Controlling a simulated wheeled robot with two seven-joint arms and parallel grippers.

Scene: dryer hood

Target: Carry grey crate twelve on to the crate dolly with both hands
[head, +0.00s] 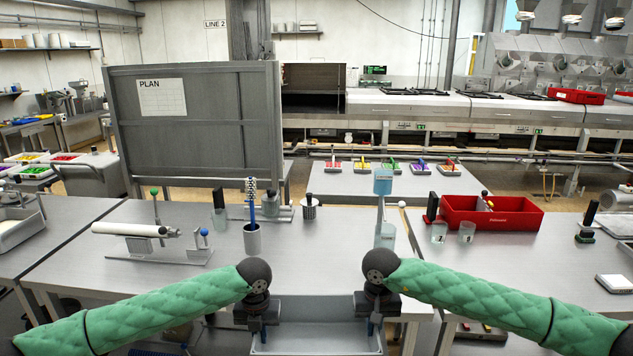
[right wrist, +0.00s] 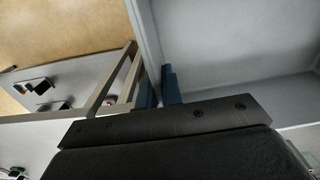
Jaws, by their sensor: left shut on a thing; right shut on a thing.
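The grey crate (head: 316,308) is at the bottom centre of the head view, in front of the bench's near edge. It looks empty, and its near part is cut off by the frame. No number can be read on it. My left gripper (head: 262,328) is shut on its left wall and my right gripper (head: 373,326) is shut on its right wall. In the right wrist view the blue fingers (right wrist: 160,88) straddle the rim of the crate (right wrist: 215,40). What is under the crate is hidden. I cannot make out the crate dolly in either view.
The steel bench (head: 320,240) lies just beyond the crate. A grey tray (head: 17,229) stands at far left. A grey board (head: 200,120) stands behind.

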